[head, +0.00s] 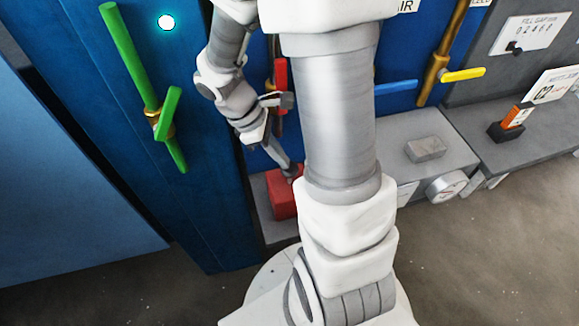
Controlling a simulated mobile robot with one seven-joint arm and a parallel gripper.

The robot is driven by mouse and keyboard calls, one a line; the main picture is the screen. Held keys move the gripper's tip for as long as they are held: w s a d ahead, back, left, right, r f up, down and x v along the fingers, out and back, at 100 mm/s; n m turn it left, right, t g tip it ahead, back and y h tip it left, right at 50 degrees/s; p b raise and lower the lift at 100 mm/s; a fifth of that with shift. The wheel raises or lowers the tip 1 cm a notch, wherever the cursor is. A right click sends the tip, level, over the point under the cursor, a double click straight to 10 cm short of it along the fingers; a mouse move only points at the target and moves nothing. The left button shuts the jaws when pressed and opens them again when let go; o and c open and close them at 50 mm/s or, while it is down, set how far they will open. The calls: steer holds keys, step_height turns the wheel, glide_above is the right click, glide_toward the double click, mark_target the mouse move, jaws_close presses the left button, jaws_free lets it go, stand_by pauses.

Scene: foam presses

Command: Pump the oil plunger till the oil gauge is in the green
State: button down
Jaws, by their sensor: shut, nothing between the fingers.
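A red box (281,197) sits low on a grey ledge, left of my large arm column; it may be the oil pump, but no label on it can be read. My gripper (290,172) points down at the top of this box, shut with nothing between its fingers. I cannot tell whether the fingertips touch the box or a plunger. No plunger can be made out; the fingers and arm may hide it. A round white dial gauge (447,186) is on the front of a grey block at right. Its needle and any green zone are too small to read.
A green pipe with a green lever (168,113) runs down the blue panel at left. A red handle (281,75) is close above my gripper. Blue (396,87) and yellow (463,74) levers stand at right. A grey foam block (425,149) lies on the grey bench.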

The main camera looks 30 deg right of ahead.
steer(key=shift+f, duration=0.1)
step_height(320, 180, down, 5)
steer(key=b, duration=0.4)
steer(key=shift+r+p, duration=0.35)
steer(key=shift+r, duration=0.15)
steer(key=shift+w+a+r+p, duration=0.35)
steer(key=shift+w+a, duration=0.15)
steer(key=shift+a, duration=0.15)
steer(key=shift+w+a+r+p, duration=0.2)
steer(key=shift+w+a+p, duration=0.1)
steer(key=shift+w+a, duration=0.25)
steer(key=shift+s, duration=0.1)
steer(key=shift+d+f, duration=0.1)
